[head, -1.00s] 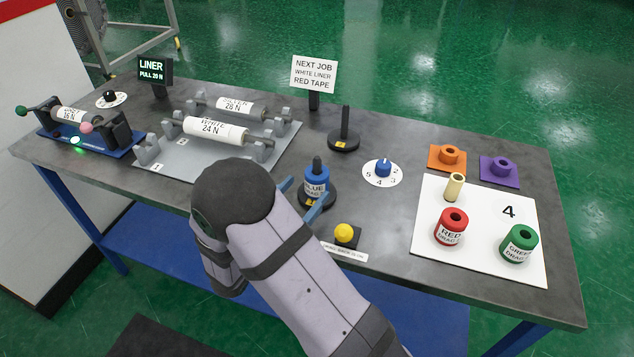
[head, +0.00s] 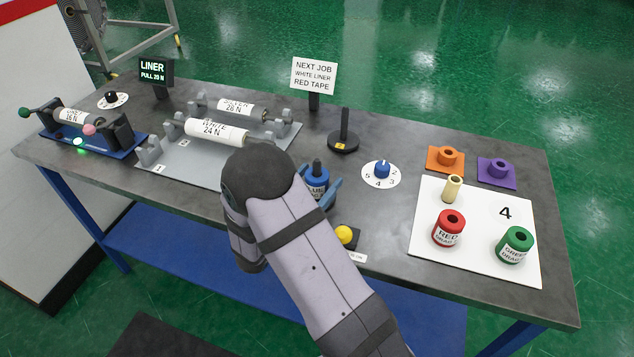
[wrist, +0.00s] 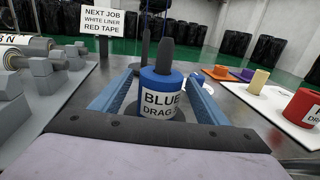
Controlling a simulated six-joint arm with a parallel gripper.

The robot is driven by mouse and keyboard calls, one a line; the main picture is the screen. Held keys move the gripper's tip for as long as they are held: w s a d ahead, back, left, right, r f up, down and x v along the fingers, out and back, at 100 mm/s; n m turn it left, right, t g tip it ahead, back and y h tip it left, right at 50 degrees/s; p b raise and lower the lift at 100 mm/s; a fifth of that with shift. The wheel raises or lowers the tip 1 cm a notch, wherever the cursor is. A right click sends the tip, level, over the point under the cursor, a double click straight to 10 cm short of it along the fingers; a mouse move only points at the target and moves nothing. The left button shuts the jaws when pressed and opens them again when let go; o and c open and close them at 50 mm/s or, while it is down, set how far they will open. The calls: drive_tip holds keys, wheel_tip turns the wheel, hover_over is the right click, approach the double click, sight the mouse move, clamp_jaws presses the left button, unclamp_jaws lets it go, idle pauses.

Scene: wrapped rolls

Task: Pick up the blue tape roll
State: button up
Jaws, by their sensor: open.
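The blue tape roll (head: 316,180), labelled BLUE, sits upright on a dark post that sticks out of its top. It also shows in the wrist view (wrist: 161,88), between the two blue fingers of my gripper (wrist: 158,98). The fingers are open, one on each side of the roll, and I cannot tell that either touches it. In the head view my arm hides the roll's left and lower part and most of my gripper (head: 318,190).
A yellow button (head: 345,235) is close to the right of my arm. An empty post (head: 344,135) stands behind the roll. A white board (head: 475,262) at right holds red (head: 449,229) and green (head: 515,245) rolls. White liner rolls (head: 216,131) lie in cradles at left.

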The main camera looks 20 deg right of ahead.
drive_tip(key=c, duration=1.3)
drive_tip(key=shift+r, duration=0.2)
wheel_tip(320, 180, up, 18)
